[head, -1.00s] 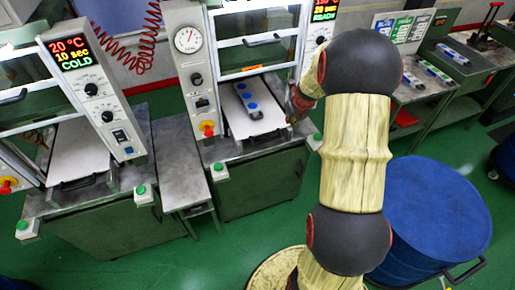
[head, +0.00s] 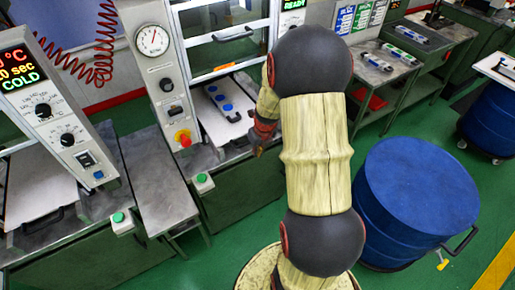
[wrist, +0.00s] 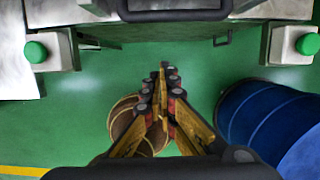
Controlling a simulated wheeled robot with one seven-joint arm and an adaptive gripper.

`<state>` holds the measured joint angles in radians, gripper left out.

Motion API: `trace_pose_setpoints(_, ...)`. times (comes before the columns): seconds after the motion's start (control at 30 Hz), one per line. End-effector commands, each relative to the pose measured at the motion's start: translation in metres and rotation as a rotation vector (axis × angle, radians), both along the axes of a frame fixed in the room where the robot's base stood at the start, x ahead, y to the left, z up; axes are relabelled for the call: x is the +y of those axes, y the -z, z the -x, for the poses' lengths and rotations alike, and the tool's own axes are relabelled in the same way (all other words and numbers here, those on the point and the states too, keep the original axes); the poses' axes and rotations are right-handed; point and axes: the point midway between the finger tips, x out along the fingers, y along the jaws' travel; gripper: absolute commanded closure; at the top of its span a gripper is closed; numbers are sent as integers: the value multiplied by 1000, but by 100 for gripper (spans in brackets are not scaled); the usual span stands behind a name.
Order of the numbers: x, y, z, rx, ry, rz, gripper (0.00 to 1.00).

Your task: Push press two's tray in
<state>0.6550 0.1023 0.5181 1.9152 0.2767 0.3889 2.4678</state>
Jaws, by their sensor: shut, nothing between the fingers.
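The middle press (head: 160,60), whose screen reads READY, has its pale tray (head: 208,118) sticking out at the front. A grey mould strip (head: 226,106) with several blue dots lies on the tray. No number shows on this press. My gripper (head: 257,150) is at the tray's front right, partly hidden behind my arm. In the wrist view my gripper (wrist: 163,72) is shut and empty, its fingertips over green floor. A dark handle (wrist: 175,14) crosses the top of that view, apart from the fingertips. Whether anything touches the tray cannot be told.
A left press (head: 60,100) reads COLD and has its own tray (head: 38,190) out. Green buttons (wrist: 35,51) (wrist: 307,44) flank the press front. A blue drum (head: 418,200) stands close on the right. A bench with moulds (head: 385,75) is behind it. Green floor lies between.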

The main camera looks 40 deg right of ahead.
Motion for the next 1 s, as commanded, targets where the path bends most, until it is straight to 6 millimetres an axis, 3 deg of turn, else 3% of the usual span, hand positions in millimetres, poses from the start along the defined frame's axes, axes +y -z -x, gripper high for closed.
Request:
trace_pose_setpoints(0.03, 0, 14, -2, 3, -1, -3, 100)
trace_pose_setpoints(0.13, -1, 32, -7, 2, 0, -3, 100)
trace_pose_setpoints(0.43, -9, 22, -41, 0, -1, 0, 100)
trace_pose_setpoints(0.87, -10, 20, -45, 1, 1, 0, 100)
trace_pose_setpoints(1.0, -20, 19, -45, 0, 2, 0, 100)
